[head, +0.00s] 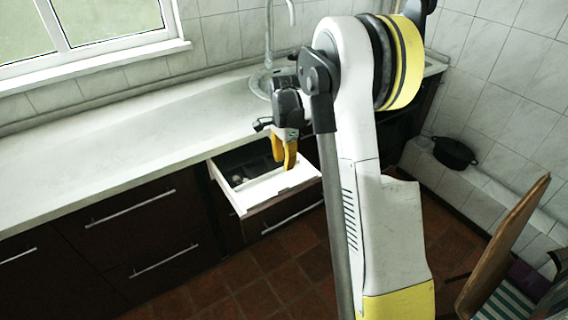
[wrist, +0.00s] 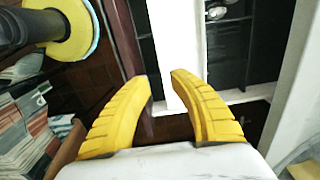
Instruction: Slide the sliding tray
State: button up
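The sliding tray (head: 279,188) is a white, shallow tray in a pulled-out drawer under the counter, with its front panel facing the room. In the wrist view, its white edge strip (wrist: 172,45) runs up beyond the fingers, with dark compartments to the right. My gripper (head: 287,163) points down above the tray in the head view. Its two yellow fingers (wrist: 162,78) are apart in the wrist view, with a gap between the tips and nothing clearly held. I cannot tell whether a finger touches the tray.
The long pale counter (head: 110,115) runs above dark cabinets with bar handles (head: 130,206). A tap and sink stand behind my gripper. A black pot (head: 455,153) sits on a ledge at right. A wooden chair (head: 500,245) stands at lower right. The tiled floor before the drawer is clear.

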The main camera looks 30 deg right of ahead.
grip_shut()
jog(key=n+t+b, duration=0.3)
jog(key=n+t, duration=0.1)
jog(key=n, duration=1.4)
send_near(283, 182)
jog(key=w+f, duration=0.1)
jog(key=f, duration=0.1)
jog(key=w+a+f, duration=0.1)
jog(key=w+f, duration=0.1)
jog(key=w+a+f, duration=0.1)
jog(key=w+f, duration=0.1)
jog(key=shift+f, duration=0.15)
jog(key=s+b, duration=0.1)
jog(key=s, duration=0.3)
jog(key=shift+s+r, duration=0.1)
jog(key=shift+r, duration=0.1)
jog(key=shift+s+d, duration=0.1)
